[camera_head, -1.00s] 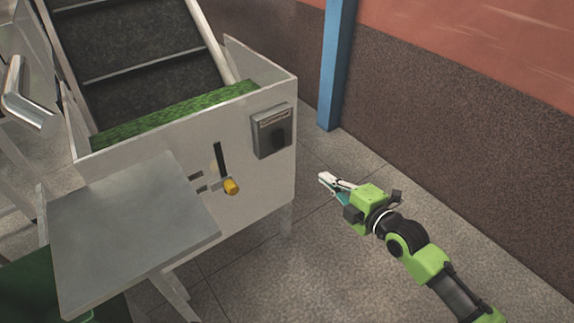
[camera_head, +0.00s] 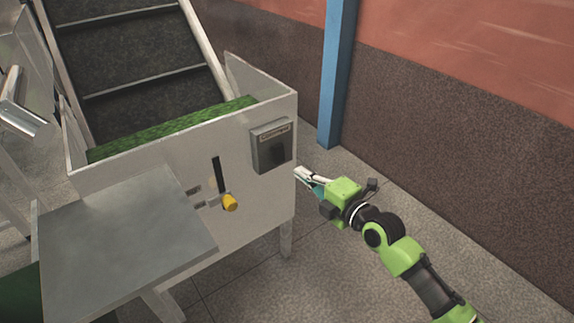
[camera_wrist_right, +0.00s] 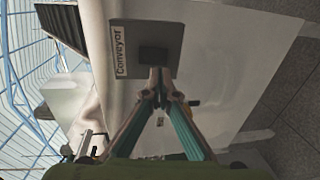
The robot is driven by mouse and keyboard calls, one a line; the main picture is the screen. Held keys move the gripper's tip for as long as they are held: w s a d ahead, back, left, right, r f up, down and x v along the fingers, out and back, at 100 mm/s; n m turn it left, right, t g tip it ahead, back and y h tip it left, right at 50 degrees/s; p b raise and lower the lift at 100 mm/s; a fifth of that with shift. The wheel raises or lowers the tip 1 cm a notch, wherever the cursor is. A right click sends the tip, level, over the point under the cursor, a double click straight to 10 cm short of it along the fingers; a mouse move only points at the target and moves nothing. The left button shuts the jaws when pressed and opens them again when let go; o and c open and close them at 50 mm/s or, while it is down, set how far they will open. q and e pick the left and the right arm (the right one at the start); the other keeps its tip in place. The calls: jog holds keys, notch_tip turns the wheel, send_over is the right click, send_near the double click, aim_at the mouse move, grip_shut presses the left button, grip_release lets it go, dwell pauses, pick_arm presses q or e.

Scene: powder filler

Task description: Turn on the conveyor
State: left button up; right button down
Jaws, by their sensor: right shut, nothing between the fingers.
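The conveyor (camera_head: 140,75) has a dark cleated belt that rises away behind a light metal front box (camera_head: 240,190). A grey switch box (camera_head: 262,147) with a dark knob (camera_head: 275,150) is fixed to the right part of that front. In the right wrist view the switch box (camera_wrist_right: 122,60) carries the label "Conveyor", and its dark knob (camera_wrist_right: 153,55) is just ahead of my fingertips. My right gripper (camera_head: 299,173) is shut and empty, just right of the front panel. Its closed fingertips (camera_wrist_right: 158,72) appear just below the knob; contact cannot be told. My left gripper is not in view.
A yellow-knobbed lever (camera_head: 230,202) sticks out of the front panel beside a dark slot. A flat metal shelf (camera_head: 125,235) juts out at the left. A blue post (camera_head: 337,75) and a wall stand behind. The floor at right is clear.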

aim_at(281, 159)
jog(key=b+x, duration=0.1)
jog(key=x, duration=0.5)
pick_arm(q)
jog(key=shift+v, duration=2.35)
pick_arm(e)
jog(key=shift+w+a+f, duration=0.1)
jog(key=shift+w+a, duration=0.25)
jog(key=shift+w, duration=0.2)
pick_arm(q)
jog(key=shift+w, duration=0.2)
pick_arm(e)
jog(key=shift+f, duration=0.1)
jog(key=b, duration=0.3)
jog(key=shift+w+a+t+b, duration=0.1)
jog(key=shift+w+t+b, duration=0.15)
jog(key=shift+t+b, duration=0.1)
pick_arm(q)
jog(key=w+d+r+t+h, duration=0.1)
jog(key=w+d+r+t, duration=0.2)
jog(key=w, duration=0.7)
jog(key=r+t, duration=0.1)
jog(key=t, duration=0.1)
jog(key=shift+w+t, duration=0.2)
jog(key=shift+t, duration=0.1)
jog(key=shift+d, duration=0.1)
